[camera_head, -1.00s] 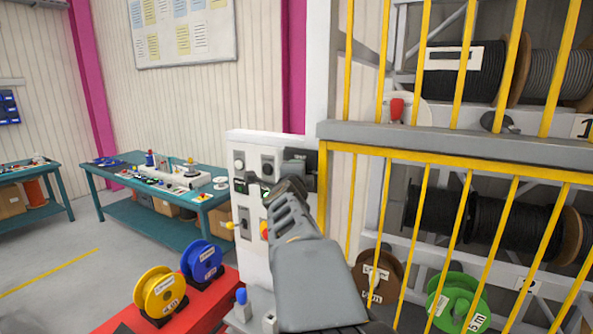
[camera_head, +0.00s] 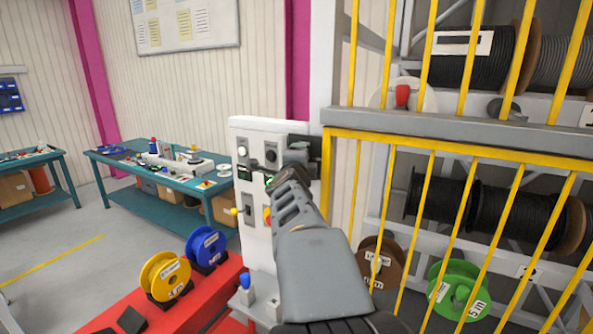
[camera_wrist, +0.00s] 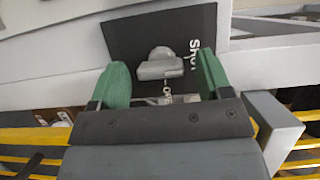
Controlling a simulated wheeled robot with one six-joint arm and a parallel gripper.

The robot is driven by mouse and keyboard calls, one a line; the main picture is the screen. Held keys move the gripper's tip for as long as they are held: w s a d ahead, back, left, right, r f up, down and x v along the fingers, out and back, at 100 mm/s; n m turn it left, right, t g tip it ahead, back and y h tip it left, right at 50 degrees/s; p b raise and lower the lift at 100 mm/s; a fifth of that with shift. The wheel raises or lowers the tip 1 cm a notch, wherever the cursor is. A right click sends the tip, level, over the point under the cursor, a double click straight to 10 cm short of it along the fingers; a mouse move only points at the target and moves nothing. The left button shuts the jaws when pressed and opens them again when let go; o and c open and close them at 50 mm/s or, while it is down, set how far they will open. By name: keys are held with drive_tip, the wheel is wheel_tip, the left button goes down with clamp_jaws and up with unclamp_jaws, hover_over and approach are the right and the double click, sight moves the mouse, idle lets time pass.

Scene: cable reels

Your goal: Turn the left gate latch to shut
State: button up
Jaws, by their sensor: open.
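The latch is a grey knob with a short bar (camera_wrist: 160,68) on a black plate (camera_wrist: 130,30) marked "Shut" at the right and "Open" below in the wrist view. The bar lies roughly crosswise there, pointing toward neither word clearly. My gripper (camera_wrist: 162,62) is open, with one green finger on each side of the knob. Gaps show between knob and fingers; contact is not visible. In the head view my gripper (camera_head: 284,174) is at the upper right of the white control panel (camera_head: 252,165), and hides most of the latch.
The yellow-barred gate (camera_head: 430,190) with a grey rail (camera_head: 450,134) stands at the right, cable reels behind it. Yellow (camera_head: 165,279) and blue (camera_head: 206,249) reels stand on a red bench (camera_head: 150,315) at lower left. Green worktables stand farther left.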

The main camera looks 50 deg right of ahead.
drive_tip(key=p+v, duration=0.2)
drive_tip(key=v, duration=1.1)
drive_tip(key=shift+s, duration=0.1)
drive_tip(key=w+a+f+n+t+y, duration=0.2)
drive_tip(key=w+a+f+n+y, duration=0.15)
drive_tip(key=a+n+y, duration=0.35)
drive_tip(key=w+a+f+n+t+y, duration=0.1)
drive_tip(key=w+a+f+n+y, duration=0.1)
drive_tip(key=a+f+n+y, duration=0.45)
drive_tip(key=s+a+f+n+g+b, duration=0.2)
drive_tip(key=s+a+f+n+g, duration=0.2)
drive_tip(key=f+n, duration=0.3)
drive_tip(key=s+a+f+n+g+y+b, duration=0.1)
drive_tip(key=s+a+f+n+g, duration=0.3)
drive_tip(key=f+n, duration=0.3)
drive_tip(key=shift+a+f+n+g+b, duration=0.4)
drive_tip(key=shift+a+n, duration=0.15)
drive_tip(key=shift+a, duration=0.35)
